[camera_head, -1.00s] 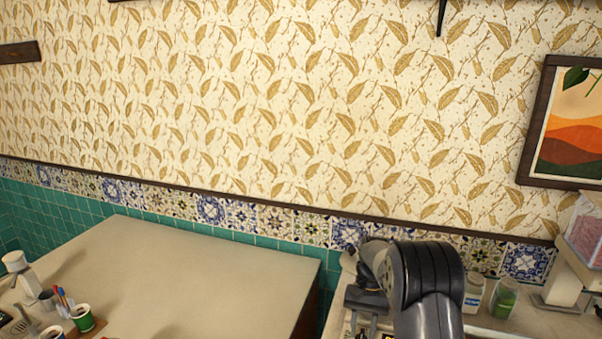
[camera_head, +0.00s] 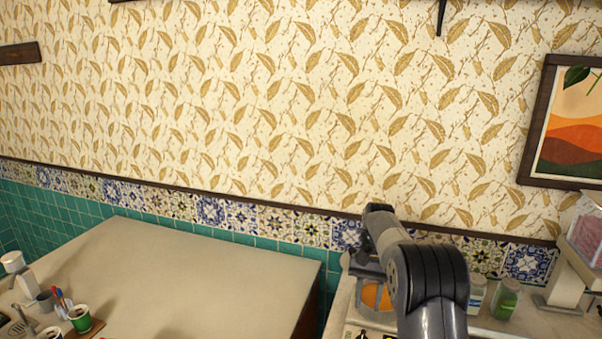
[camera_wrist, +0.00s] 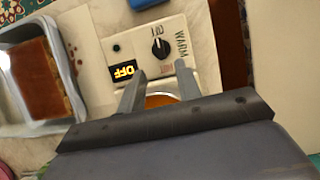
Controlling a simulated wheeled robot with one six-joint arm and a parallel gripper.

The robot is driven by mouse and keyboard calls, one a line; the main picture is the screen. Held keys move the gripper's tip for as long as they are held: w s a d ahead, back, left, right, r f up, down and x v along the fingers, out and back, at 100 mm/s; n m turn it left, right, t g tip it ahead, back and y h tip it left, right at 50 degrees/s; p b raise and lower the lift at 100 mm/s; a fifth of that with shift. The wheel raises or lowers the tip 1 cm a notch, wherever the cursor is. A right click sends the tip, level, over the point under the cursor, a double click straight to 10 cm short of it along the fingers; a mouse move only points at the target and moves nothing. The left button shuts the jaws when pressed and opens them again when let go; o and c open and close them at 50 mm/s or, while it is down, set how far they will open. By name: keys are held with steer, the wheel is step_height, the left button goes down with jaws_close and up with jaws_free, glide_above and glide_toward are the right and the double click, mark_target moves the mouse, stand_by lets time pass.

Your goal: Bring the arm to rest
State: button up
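My gripper (camera_wrist: 160,84) shows in the wrist view with its two grey fingers apart and nothing between them. The fingers reach over the near part of a white warmer (camera_wrist: 118,52), which has a black knob and a display reading OFF. An orange round surface (camera_wrist: 161,99) shows between and below the fingers, partly covered by my gripper. The orange round surface (camera_head: 377,296) shows just left of my arm there.
A metal tray (camera_wrist: 73,77) with a brown cake (camera_wrist: 35,80) lies left of the warmer. A green jar (camera_head: 505,298) and a white scale-like stand (camera_head: 562,290) are right of my arm. The left counter (camera_head: 190,285) is mostly bare, with cups (camera_head: 80,318) at its left end.

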mark_target(363, 334)
steer(key=p+x, duration=0.1)
steer(key=x, duration=0.7)
steer(key=shift+s+a, duration=0.1)
steer(key=shift+s, duration=0.05)
steer(key=shift+f+m, duration=0.1)
steer(key=shift+m, duration=0.4)
steer(key=m+y, duration=0.1)
steer(key=m, duration=0.2)
steer(key=shift+t+y, duration=0.3)
steer(key=m, duration=0.1)
steer(key=m+t+y, duration=0.1)
steer(key=m, duration=0.1)
steer(key=m+b, duration=0.1)
steer(key=m, duration=0.1)
steer(key=shift+s+d+t, duration=0.1)
steer(key=shift+d+t, duration=0.15)
steer(key=shift+t, duration=0.05)
steer(key=m+t+b, duration=0.1)
steer(key=m, duration=0.1)
steer(key=m+t, duration=0.1)
steer(key=m, duration=0.2)
steer(key=shift+s+f+m+y+b, duration=0.1)
steer(key=shift+s+m+y+b, duration=0.05)
steer(key=shift+m+y+b, duration=0.2)
steer(key=m+t+b, duration=0.1)
steer(key=m, duration=0.2)
steer(key=shift+s+m, duration=0.1)
steer(key=shift+m, duration=0.15)
